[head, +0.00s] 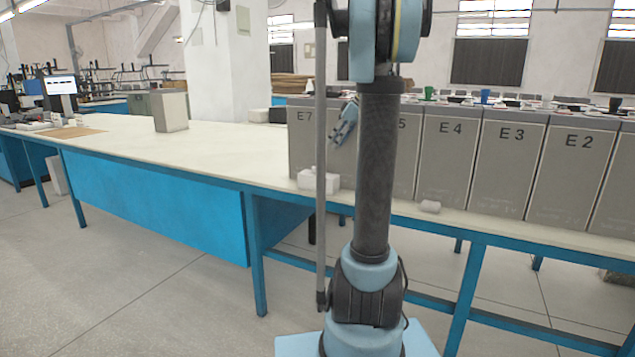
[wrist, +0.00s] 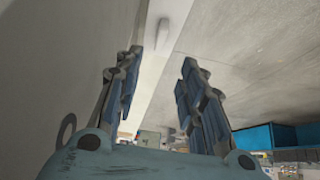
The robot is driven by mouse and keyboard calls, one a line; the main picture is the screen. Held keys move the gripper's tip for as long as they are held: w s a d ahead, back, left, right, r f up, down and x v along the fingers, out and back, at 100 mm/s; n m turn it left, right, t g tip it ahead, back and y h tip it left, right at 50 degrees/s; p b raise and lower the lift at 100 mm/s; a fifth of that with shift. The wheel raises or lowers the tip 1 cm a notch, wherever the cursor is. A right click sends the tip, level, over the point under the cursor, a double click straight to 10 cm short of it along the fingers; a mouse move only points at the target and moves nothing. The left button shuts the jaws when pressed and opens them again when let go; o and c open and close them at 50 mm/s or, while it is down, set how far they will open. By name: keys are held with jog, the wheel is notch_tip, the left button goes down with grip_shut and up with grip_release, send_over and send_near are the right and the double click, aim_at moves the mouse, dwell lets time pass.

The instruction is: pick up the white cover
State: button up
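A white block (head: 318,182) sits further left, in front of case E7. My gripper (head: 345,122) is in front of the cases, above the table and up and left of the small piece. In the wrist view its fingers (wrist: 160,85) are apart with nothing between them.
A row of grey battery cases (head: 510,160) stands close behind the table's front strip, with small items on top. The long table (head: 110,135) is mostly clear to the left, with a grey box (head: 170,111). Blue table legs and open floor lie in front.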

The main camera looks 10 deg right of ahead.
send_over(319, 179)
jog(key=w+d, duration=0.2)
jog(key=w, duration=0.1)
jog(key=f, duration=1)
jog(key=shift+a+f, duration=0.25)
jog(key=shift+f, duration=0.1)
grip_shut()
